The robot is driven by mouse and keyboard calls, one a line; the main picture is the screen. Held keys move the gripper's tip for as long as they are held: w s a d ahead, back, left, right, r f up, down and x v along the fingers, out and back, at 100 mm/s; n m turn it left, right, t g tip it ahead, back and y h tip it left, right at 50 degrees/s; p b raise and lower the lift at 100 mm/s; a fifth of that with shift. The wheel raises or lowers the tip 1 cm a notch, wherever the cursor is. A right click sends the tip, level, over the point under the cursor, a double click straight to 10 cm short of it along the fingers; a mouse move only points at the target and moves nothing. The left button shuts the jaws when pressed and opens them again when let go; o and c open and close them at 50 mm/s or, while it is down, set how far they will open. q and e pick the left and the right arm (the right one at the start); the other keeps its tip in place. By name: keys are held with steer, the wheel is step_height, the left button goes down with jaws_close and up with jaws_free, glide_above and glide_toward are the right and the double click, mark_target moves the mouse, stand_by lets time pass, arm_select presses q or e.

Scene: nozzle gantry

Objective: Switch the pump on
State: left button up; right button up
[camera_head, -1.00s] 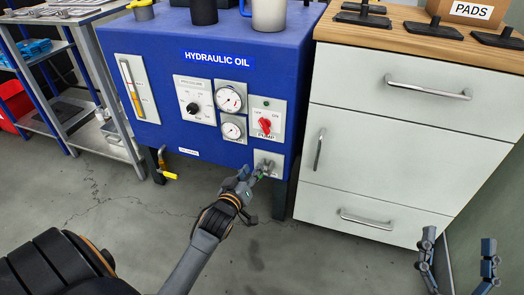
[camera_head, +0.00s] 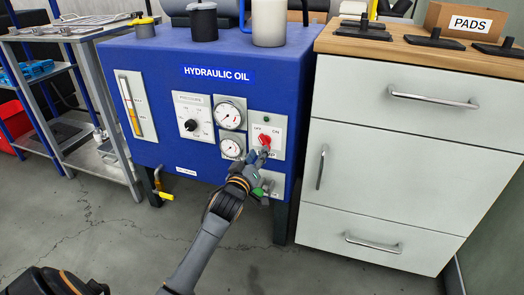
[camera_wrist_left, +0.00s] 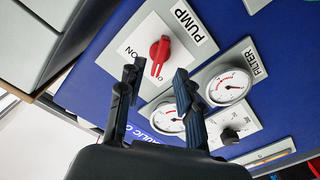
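The pump switch, a red rotary knob (camera_head: 264,140) on a white plate marked OFF and ON, is on the blue hydraulic oil unit's front (camera_head: 180,115). In the wrist view the knob (camera_wrist_left: 160,54) lies just beyond my open fingers, its handle reaching toward a partly hidden label beginning with O. ON stands off to its side. My left gripper (camera_head: 262,168) is in front of the pump plate, one finger near the knob. In the wrist view, the left gripper (camera_wrist_left: 156,85) is empty; contact with the knob cannot be told. My right gripper is out of view.
A pressure dial (camera_head: 191,124) and two round gauges (camera_head: 230,114) sit left of the switch. A small dark green lamp (camera_head: 267,118) is above it. A white drawer cabinet (camera_head: 390,150) stands close on the right. A grey shelf rack (camera_head: 100,165) stands at left.

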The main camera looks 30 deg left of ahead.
mark_target(263, 145)
arm_select(q)
steer(key=shift+b+x, duration=0.55)
steer(key=shift+x, duration=1.75)
jaws_close()
